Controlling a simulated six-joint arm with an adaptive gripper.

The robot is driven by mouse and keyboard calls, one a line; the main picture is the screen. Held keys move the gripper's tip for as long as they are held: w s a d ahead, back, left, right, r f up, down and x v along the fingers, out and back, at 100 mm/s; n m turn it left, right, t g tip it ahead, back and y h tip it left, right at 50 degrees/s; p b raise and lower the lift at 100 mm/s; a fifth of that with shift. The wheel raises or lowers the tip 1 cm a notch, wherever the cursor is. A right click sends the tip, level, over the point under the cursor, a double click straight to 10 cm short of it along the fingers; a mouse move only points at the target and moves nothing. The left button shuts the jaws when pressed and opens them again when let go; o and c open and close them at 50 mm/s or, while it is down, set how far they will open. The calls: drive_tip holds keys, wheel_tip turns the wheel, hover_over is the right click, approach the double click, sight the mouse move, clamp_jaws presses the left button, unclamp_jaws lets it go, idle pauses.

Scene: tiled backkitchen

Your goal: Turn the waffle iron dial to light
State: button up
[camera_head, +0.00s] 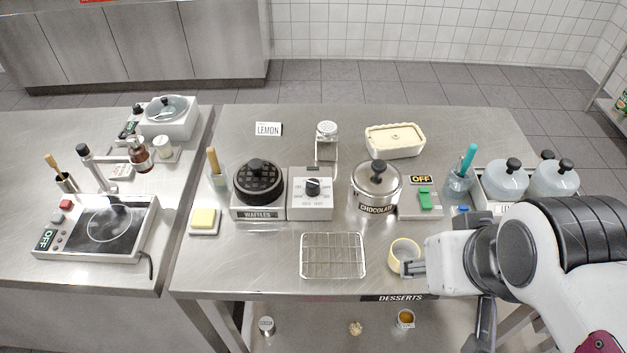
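The waffle iron (259,183) has a black round gridded lid with a knob and a front label reading WAFFLES. Its lid is down. Right beside it is a light grey control box with a black dial (313,187). Small marks surround the dial; they are too small to read, and I cannot tell which setting it points to. My gripper (408,268) is at the right front of the table, close to a small cream bowl and well to the right of the dial. Its fingers are seen partly edge-on, so I cannot tell its opening. It does not touch the dial.
A wire rack (333,256) lies in front of the control box. A cream ring-like bowl (404,252) is by my gripper. The chocolate pot (376,182) stands right of the box, with a green switch (425,200) labelled OFF beyond. A butter dish (204,220) sits left of the iron.

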drive_tip(key=f, duration=0.1)
drive_tip(key=n+g+y, duration=0.1)
drive_tip(key=n+y, duration=0.1)
drive_tip(key=n, duration=0.2)
approach(313, 183)
drive_tip(key=shift+w+a+f, duration=0.25)
drive_tip(key=shift+a+f, duration=0.1)
drive_tip(key=shift+f, duration=0.25)
drive_tip(key=shift+f, duration=0.1)
drive_tip(key=shift+x, duration=3.75)
drive_tip(key=shift+d, duration=0.15)
drive_tip(key=shift+c, duration=0.4)
drive_tip(key=c, duration=1)
